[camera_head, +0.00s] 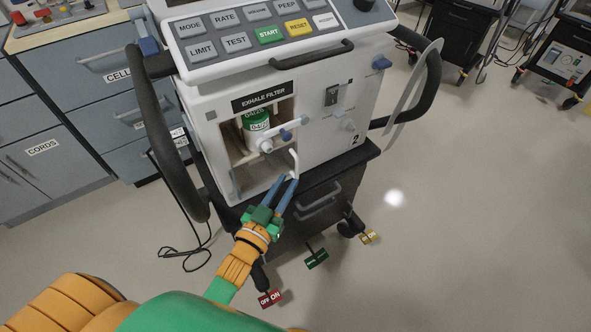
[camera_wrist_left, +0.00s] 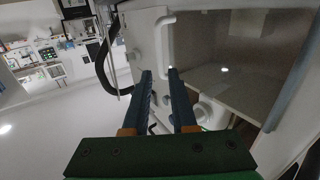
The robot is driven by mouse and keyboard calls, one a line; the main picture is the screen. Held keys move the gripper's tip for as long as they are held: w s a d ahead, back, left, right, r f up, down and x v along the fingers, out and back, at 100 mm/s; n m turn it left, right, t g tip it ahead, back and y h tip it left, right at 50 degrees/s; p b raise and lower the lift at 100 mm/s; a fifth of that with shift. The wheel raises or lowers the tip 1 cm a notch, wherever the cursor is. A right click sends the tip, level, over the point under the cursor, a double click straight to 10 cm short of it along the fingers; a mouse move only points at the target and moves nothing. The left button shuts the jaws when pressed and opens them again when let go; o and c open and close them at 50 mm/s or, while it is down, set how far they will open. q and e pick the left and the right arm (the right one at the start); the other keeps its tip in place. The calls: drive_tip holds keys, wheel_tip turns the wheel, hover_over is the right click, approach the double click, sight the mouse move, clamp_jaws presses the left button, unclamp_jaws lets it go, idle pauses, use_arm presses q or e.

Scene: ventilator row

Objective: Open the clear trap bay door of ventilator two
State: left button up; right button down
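Ventilator two (camera_head: 330,140) stands in the middle of the head view, marked with a 2. Under its EXHALE FILTER label is a bay (camera_head: 240,172) holding a green and white canister (camera_head: 256,122). The clear door pane itself is hard to make out, so I cannot tell its angle. A white bent handle (camera_head: 295,160) shows at the bay's lower right, and also in the left wrist view (camera_wrist_left: 164,34). My left gripper (camera_head: 286,180) is just below this handle, its blue fingers apart with a gap between them (camera_wrist_left: 159,72). My right gripper is out of view.
A grey drawer cabinet (camera_head: 85,135) stands at the left. Black side handles (camera_head: 160,130) flank the ventilator. Small tags, including a red OFF/ON one (camera_head: 270,298), are near its base. Other equipment (camera_head: 555,60) stands at the back right. The floor (camera_head: 470,220) at the right is clear.

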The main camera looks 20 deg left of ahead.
sight(296, 168)
use_arm(q)
drive_tip(key=w, duration=0.5)
drive_tip(key=shift+w+d, duration=0.15)
drive_tip(key=shift+d, duration=0.1)
clamp_jaws()
idle(1.0)
